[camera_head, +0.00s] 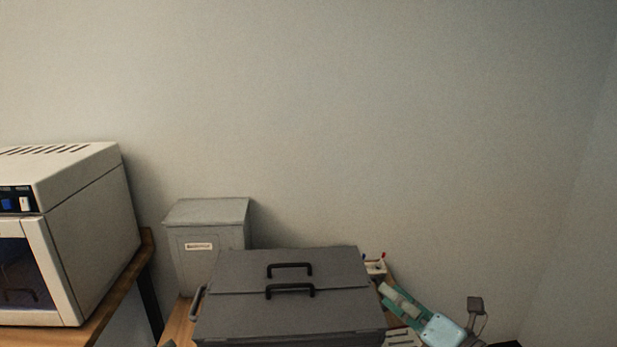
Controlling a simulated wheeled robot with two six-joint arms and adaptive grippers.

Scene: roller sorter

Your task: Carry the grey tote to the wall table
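The grey tote (240,318) is at the bottom centre, with a closed two-part lid and two black handles (290,291) on top. A grey side handle (197,303) shows at its left end. The tote's lower body is cut off by the bottom edge, so I cannot tell what it rests on. A strip of wooden table top (178,325) shows left of it, against the wall. I cannot make out my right gripper's fingers, and my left gripper is not seen.
A grey lidded bin (196,262) with a white label stands behind the tote's left side. A cream cabinet machine (88,235) stands on another wooden table at left. A teal and light-blue device (441,331) and a small rack (375,267) are at the tote's right.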

